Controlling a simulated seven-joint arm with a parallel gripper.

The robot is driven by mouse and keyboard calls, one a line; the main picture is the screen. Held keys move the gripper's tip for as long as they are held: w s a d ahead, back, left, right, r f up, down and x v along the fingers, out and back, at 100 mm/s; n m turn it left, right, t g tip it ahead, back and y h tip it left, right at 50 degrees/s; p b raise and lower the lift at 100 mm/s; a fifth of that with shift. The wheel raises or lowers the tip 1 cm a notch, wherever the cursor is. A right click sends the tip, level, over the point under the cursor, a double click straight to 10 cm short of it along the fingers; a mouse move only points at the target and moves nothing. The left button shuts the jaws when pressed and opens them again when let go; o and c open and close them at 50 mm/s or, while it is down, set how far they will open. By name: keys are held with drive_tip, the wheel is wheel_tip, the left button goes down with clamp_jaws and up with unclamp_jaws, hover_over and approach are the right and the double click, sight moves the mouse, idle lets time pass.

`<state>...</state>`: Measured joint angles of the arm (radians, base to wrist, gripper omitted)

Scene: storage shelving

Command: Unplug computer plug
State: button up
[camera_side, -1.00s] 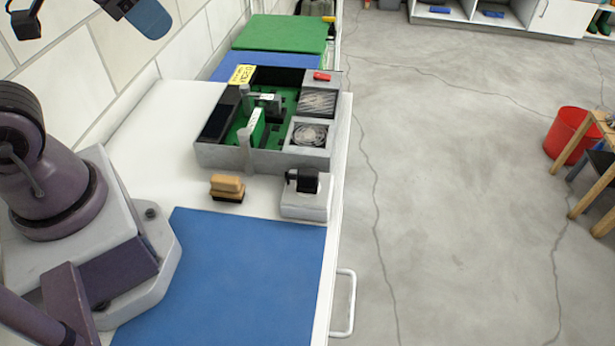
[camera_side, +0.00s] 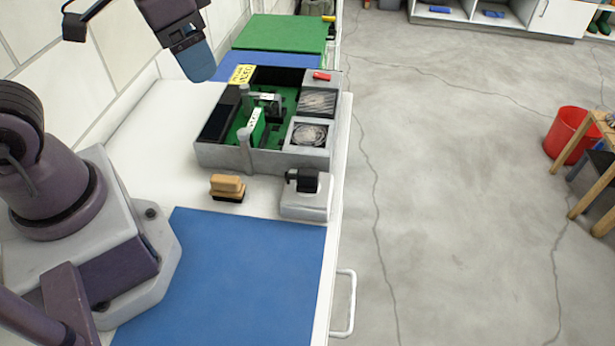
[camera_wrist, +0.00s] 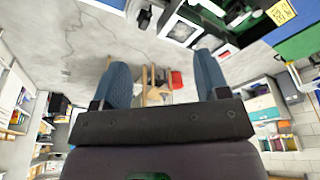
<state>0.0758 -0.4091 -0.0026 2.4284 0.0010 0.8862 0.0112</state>
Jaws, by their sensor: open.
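An open grey computer case (camera_side: 290,160) stands on the white counter in the side view, with a green board (camera_side: 257,135), a round fan (camera_side: 309,134) and upright grey parts inside. I cannot tell for sure which part is the plug. A small black piece (camera_side: 303,180) sits on a white block (camera_side: 305,205) in front of the case. My gripper (camera_side: 200,65) is above the counter, left of and higher than the case, apart from it. In the wrist view its two blue fingers (camera_wrist: 163,78) are spread and empty, and the case (camera_wrist: 184,27) shows at the upper right.
A tan and black brush-like block (camera_side: 227,187) lies in front of the case. A blue mat (camera_side: 225,270) covers the counter's near part. A green mat (camera_side: 280,33) lies behind the case. A yellow label (camera_side: 242,73) is at the case's back left corner.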

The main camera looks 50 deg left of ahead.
drive_tip(key=w+d+f+m+g, duration=0.2)
drive_tip(key=w+d+f+g, duration=0.1)
drive_tip(key=w+f, duration=0.3)
drive_tip(key=m, duration=0.6)
hover_over(307, 171)
wheel_tip(307, 171, down, 11)
drive_tip(key=shift+d+r, duration=0.1)
drive_tip(key=shift+f, duration=4.5)
clamp_jaws()
drive_tip(key=shift+r, duration=3.05)
